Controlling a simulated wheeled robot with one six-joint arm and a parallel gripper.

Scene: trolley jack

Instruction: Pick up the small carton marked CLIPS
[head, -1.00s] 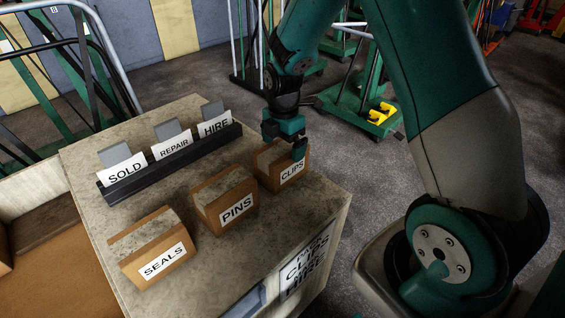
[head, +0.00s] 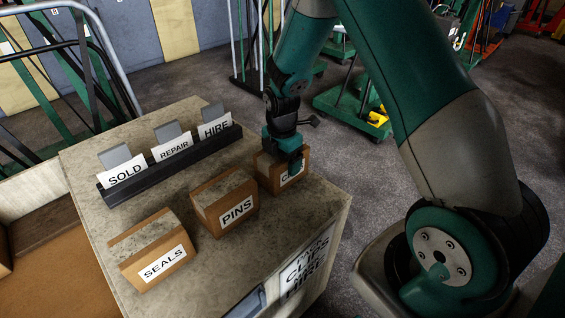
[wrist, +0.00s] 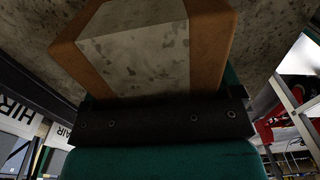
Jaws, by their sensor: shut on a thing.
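The small CLIPS carton (head: 270,178) stands on the far right part of the cabinet top, its white label partly covered by my gripper. My gripper (head: 287,163) comes down over it from above and is shut on it. In the wrist view the carton (wrist: 145,45) fills the upper middle, its brown sides and pale top strip showing just past the gripper's dark bar (wrist: 160,125). The fingertips are hidden there. I cannot tell any gap between carton and cabinet top.
The PINS carton (head: 224,200) stands close to the left, and the SEALS carton (head: 152,250) farther left. A black rack (head: 170,170) with SOLD, REPAIR and HIRE cards is behind them. The cabinet top (head: 270,225) is bare in front. A green trolley (head: 355,110) stands on the floor beyond.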

